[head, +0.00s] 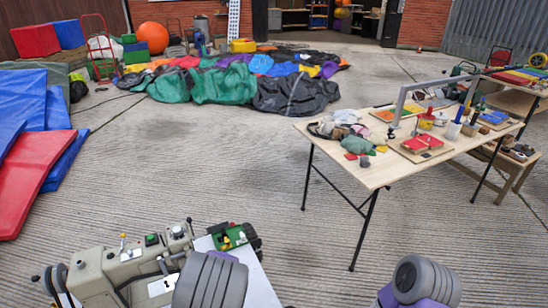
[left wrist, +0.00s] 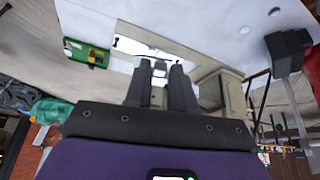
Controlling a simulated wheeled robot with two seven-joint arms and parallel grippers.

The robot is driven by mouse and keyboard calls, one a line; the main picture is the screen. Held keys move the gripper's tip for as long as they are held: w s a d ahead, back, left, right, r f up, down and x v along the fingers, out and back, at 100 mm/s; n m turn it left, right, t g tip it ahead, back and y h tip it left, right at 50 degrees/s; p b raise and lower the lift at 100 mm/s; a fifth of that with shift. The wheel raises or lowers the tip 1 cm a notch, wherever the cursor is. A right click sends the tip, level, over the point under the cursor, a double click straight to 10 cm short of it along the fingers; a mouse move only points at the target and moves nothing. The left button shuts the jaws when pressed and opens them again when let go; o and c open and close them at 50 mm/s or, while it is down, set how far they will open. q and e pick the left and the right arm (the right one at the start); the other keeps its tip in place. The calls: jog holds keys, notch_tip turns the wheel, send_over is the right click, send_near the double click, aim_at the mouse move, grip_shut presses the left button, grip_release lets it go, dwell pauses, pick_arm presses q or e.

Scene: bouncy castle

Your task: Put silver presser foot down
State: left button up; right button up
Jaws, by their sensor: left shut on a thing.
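The beige sewing machine (head: 125,270) stands at the bottom left in the head view, on a pale tabletop. In the left wrist view my left gripper (left wrist: 160,70) reaches in at the machine, its two dark fingers either side of a small greyish piece, seemingly the silver presser foot. The piece is small and dark, so its outline and exact height over the machine bed are unclear. In the head view my left arm hides that side of the machine, and the fingers do not show. My right arm shows at the bottom right, but its gripper is out of view.
A green tray with small parts (head: 230,237) lies beside the machine; it also shows in the left wrist view (left wrist: 86,53). A wooden worktable (head: 375,172) with tools and fabric stands to the right. Blue and red mats (head: 30,185) lie at left. The concrete floor between is clear.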

pick_arm(q)
jog(key=s+d+r+m+h, duration=0.2)
jog(key=s+r+m, duration=0.3)
jog(key=r+m, duration=0.3)
jog(key=shift+s+d+r+t+h, duration=0.2)
jog(key=shift+r+t+h, duration=0.2)
jog(key=shift+h, duration=0.3)
